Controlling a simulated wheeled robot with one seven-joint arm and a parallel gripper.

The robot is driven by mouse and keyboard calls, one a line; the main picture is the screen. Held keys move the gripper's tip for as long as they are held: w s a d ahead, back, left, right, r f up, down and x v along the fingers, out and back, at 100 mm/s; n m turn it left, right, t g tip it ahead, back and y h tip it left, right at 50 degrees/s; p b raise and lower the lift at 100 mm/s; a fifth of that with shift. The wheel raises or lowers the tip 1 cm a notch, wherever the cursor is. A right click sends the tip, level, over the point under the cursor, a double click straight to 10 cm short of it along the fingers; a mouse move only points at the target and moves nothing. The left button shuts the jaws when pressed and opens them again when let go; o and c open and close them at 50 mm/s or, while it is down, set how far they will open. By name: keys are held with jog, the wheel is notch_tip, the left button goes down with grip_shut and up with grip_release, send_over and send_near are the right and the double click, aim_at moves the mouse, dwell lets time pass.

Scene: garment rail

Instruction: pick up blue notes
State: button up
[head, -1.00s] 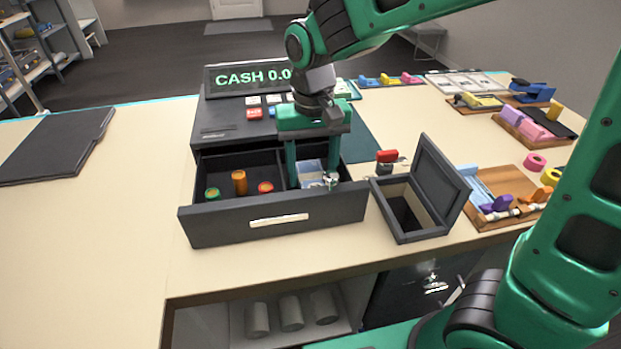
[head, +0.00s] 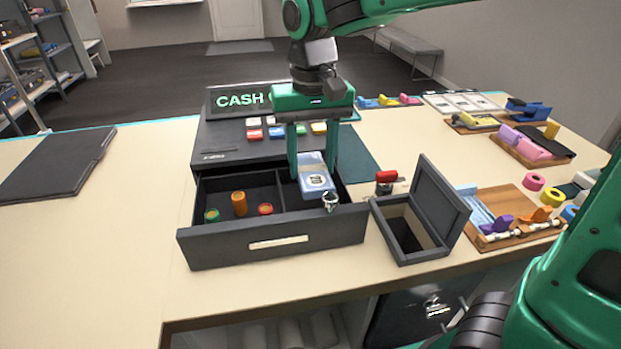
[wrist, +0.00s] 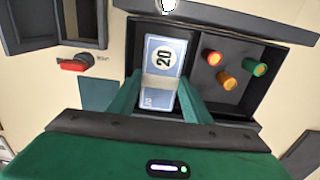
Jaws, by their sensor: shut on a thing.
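The blue notes (head: 315,174) are a banded bundle with a pale band and a round emblem on the front. In the wrist view the blue notes (wrist: 162,70) show "20" in a white circle. My gripper (head: 312,172) is shut on the bundle, one finger on each side, and holds it above the right compartment of the open cash drawer (head: 270,240). A silver round object (head: 330,201) is by the drawer's front wall, just right of the notes.
The drawer's left compartment holds green, orange and red coin rolls (head: 239,203). An open dark box (head: 405,230) stands right of the drawer, near a red-handled switch or stamp (head: 386,178). A wooden tray (head: 520,208) is farther right. The counter at left is mostly clear beside a dark folder (head: 55,160).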

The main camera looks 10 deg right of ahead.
aim_at(312, 168)
jog(key=shift+r, duration=3.65)
